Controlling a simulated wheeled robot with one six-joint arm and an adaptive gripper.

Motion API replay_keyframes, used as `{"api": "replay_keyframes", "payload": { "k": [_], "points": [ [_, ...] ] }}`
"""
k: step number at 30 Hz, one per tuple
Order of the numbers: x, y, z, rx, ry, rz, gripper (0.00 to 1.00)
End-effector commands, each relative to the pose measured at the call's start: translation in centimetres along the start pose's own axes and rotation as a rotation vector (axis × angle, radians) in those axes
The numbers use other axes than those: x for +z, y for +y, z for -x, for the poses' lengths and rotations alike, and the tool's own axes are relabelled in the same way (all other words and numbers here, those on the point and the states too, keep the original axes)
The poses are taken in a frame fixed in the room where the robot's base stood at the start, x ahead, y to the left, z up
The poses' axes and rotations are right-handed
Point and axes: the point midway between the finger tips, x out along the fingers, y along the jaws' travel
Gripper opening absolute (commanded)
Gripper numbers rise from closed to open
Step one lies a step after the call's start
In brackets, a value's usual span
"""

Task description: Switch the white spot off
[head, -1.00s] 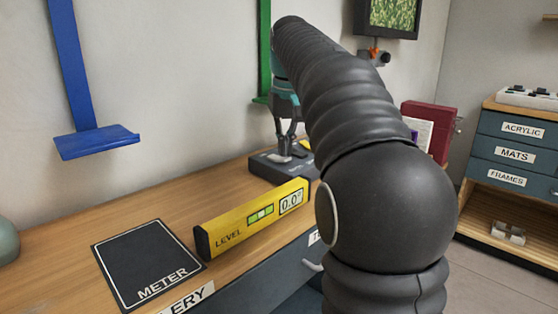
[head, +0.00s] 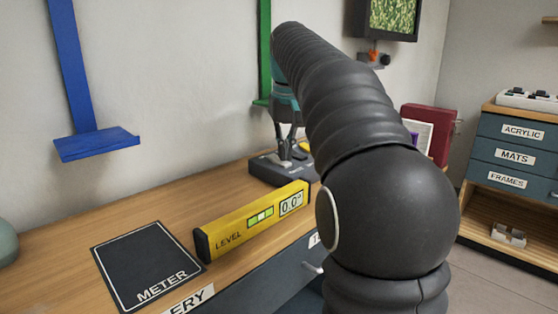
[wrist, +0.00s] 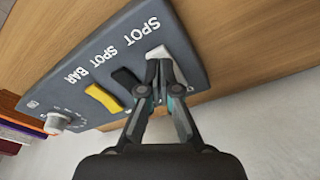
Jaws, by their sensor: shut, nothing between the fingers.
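A dark grey switch panel (wrist: 75,75) lies on the wooden counter; it also shows in the head view (head: 262,172), partly behind my arm. In the wrist view it carries a white rocker (wrist: 159,51), a black rocker (wrist: 126,78) and a yellow rocker (wrist: 104,99), with labels SPOT, SPOT and BAR. The white rocker sits beside the outermost SPOT label. My gripper (wrist: 159,66) is shut and empty, its fingertips right at the white rocker and covering part of it. I cannot tell whether they touch it. The head view shows my gripper (head: 287,152) over the panel.
A knob (wrist: 56,122) sits at the panel's far end. A blue wall bracket (head: 97,144) and a green one (head: 264,55) hang above. A red box (head: 436,130) stands beyond my arm.

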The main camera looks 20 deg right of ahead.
Motion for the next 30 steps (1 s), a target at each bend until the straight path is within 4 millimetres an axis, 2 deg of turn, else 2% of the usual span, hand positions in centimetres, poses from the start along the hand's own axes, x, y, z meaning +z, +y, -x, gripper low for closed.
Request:
{"api": "replay_keyframes", "payload": {
  "k": [3, 30],
  "points": [
    [-0.2, 0.0, 1.1, 0.000, 0.000, 0.000, 0.00],
    [-1.0, 0.0, 6.4, 0.000, 0.001, 0.000, 0.00]
  ]
}}
